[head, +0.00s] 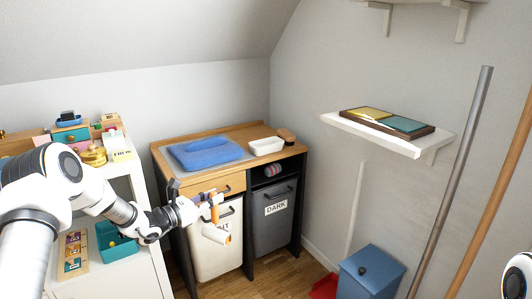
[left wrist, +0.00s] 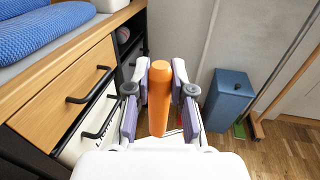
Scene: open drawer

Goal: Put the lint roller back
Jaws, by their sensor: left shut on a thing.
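The lint roller has an orange handle (head: 214,212) and a white roll (head: 216,234). My left gripper (head: 207,201) is shut on the orange handle, in front of the wooden cabinet. In the left wrist view the handle (left wrist: 160,95) stands between the two fingers of my left gripper (left wrist: 160,100); the roll is mostly hidden below. The wooden drawer (head: 222,184) with a black handle is behind the gripper and looks shut. It also shows at the left of the left wrist view (left wrist: 75,88). My right gripper is out of view.
The cabinet top (head: 183,139) holds a blue cushion (head: 207,152) and a white tub (head: 267,146). Beneath are a white bin (head: 212,255) and a dark bin (head: 272,217). A white shelf unit (head: 135,178) stands left; a blue bin (head: 370,271) stands right.

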